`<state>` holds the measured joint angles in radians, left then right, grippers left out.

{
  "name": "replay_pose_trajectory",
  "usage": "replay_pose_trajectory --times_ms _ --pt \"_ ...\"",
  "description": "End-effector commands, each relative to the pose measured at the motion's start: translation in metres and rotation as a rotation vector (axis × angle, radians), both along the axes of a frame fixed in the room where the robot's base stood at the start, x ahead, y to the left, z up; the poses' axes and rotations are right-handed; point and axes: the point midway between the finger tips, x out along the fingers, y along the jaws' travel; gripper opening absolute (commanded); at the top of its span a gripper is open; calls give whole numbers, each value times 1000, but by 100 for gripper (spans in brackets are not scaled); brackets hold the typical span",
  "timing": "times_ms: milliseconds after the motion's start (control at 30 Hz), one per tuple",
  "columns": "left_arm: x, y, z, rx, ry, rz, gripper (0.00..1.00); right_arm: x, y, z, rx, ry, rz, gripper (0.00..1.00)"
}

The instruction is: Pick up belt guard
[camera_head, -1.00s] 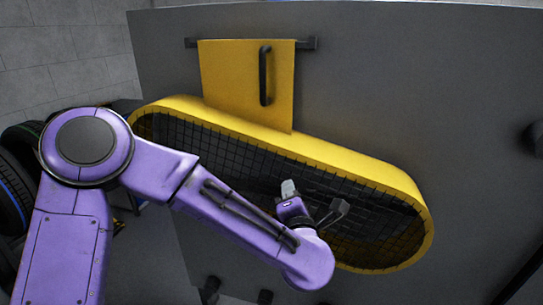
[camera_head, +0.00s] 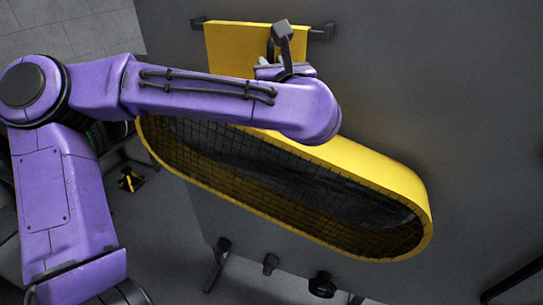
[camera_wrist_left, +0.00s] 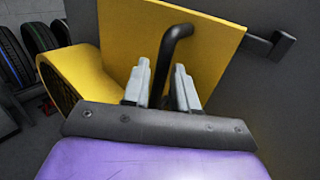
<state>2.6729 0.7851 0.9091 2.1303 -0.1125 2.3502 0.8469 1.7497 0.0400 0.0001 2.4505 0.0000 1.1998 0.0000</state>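The belt guard (camera_head: 388,178) is a yellow oblong rim with dark mesh and a flat yellow plate, hung against a grey panel. Its black bar handle (camera_wrist_left: 172,52) shows on the plate (camera_wrist_left: 218,45) in the left wrist view. My left gripper (camera_head: 281,66) is in front of the plate. In the left wrist view, the two pale fingers of my left gripper (camera_wrist_left: 160,86) are apart, with the handle between them and gaps visible. My right gripper is not in view.
A dark rail (camera_head: 321,32) with end brackets runs behind the plate's top. Dark knobs (camera_head: 322,285) stick out along the panel's lower part. Tyres (camera_wrist_left: 38,38) stand on a rack at the left. Floor shows at the lower left.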

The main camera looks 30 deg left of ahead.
Motion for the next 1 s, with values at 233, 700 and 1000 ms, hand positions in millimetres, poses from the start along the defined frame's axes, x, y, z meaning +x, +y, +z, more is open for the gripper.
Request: replay_pose_trajectory --times_ms 233,700,1000 --pt "16 17 0 1 1 1 27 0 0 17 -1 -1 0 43" --pt "15 16 0 1 1 0 0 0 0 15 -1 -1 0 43" --pt "15 16 0 2 1 0 0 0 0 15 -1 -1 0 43"
